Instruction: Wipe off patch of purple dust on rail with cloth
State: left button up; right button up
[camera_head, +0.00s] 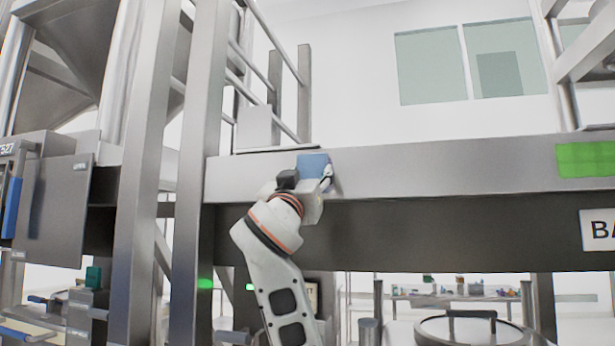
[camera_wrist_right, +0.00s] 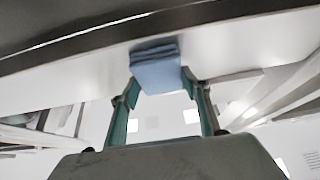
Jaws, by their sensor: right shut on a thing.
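A folded light-blue cloth (camera_head: 313,165) is up against the front face of the long grey rail (camera_head: 440,168), near the rail's left end. My right gripper (camera_head: 320,182) is shut on the cloth and reaches up to the rail from below. In the right wrist view the cloth (camera_wrist_right: 157,72) sits between the two fingers and meets the pale rail face (camera_wrist_right: 65,92). I see no purple dust in either view; the cloth and gripper hide part of the rail. My left gripper is not in view.
A metal post (camera_head: 190,190) stands left of my right arm. A green panel (camera_head: 587,159) is on the rail's right end, above a white sign (camera_head: 599,230). Below right are a round drum lid (camera_head: 470,328) and a back table with small items. The rail right of the cloth is clear.

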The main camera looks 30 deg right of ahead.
jog(key=s+d+b, duration=0.1)
jog(key=s+d, duration=0.1)
jog(key=shift+s+d+b, duration=0.25)
jog(key=shift+s+b, duration=0.05)
jog(key=shift+s, duration=0.1)
jog(key=shift+a, duration=0.1)
jog(key=shift+w+a+p, duration=0.35)
jog(key=shift+w+a, duration=0.2)
jog(key=shift+w, duration=0.25)
jog(key=shift+w+a, duration=0.6)
jog(key=shift+w, duration=0.2)
